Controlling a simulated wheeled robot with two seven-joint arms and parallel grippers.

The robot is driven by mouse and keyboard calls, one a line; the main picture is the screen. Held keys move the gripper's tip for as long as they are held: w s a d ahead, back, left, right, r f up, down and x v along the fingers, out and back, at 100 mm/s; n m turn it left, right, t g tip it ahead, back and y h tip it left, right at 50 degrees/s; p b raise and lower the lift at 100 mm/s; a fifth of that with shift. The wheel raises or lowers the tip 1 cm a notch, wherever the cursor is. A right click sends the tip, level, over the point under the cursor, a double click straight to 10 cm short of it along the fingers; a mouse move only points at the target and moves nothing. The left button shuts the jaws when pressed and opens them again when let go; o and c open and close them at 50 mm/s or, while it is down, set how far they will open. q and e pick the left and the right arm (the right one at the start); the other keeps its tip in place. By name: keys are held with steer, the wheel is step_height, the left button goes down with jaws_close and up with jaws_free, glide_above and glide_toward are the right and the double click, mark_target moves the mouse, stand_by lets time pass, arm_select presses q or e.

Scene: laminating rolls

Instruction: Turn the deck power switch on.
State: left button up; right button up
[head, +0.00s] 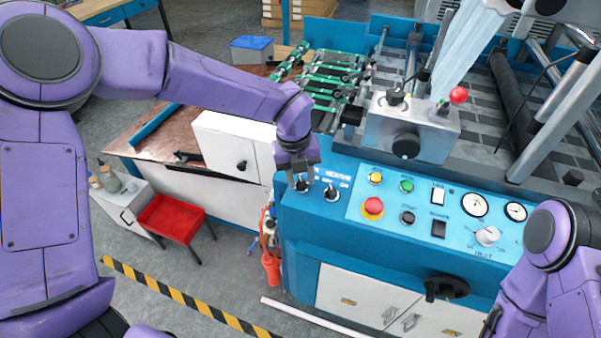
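The blue machine deck (296,215) carries two small toggle switches side by side near its left end. My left gripper (300,184) points down right over the left toggle switch (302,188), its fingertips at or around it. The fingers partly hide that switch, so its position and any contact are unclear. The other toggle switch (331,193) stands uncovered just to the right. Small white lettering sits behind the switches, too small to read surely, so I cannot tell which one is the deck power switch. My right arm shows at the lower right; its gripper is out of view.
To the right is a light blue control panel (455,200) with a red button (372,206), coloured buttons, gauges and a knob (487,236). A grey metal box (425,130) with a red ball lever (458,95) stands behind. A white box (235,145) is left of my gripper.

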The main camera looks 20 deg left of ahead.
arm_select(q)
steer(key=shift+s, duration=0.15)
steer(key=shift+c, duration=0.3)
jaws_close()
steer(key=shift+m, duration=0.3)
steer(key=m+y+p, duration=0.1)
steer(key=m+p, duration=0.2)
steer(key=m, duration=0.2)
steer(key=shift+s+d+m+p, duration=0.1)
steer(key=shift+m+p, duration=0.2)
steer(key=shift+p, duration=0.1)
steer(key=m+p, duration=0.2)
steer(key=m, duration=0.2)
steer(key=shift+y+p, duration=0.4)
steer(key=shift+f+m, duration=0.15)
steer(key=shift+m, duration=0.55)
steer(key=shift+s+f+p, duration=0.1)
steer(key=shift+p, duration=0.2)
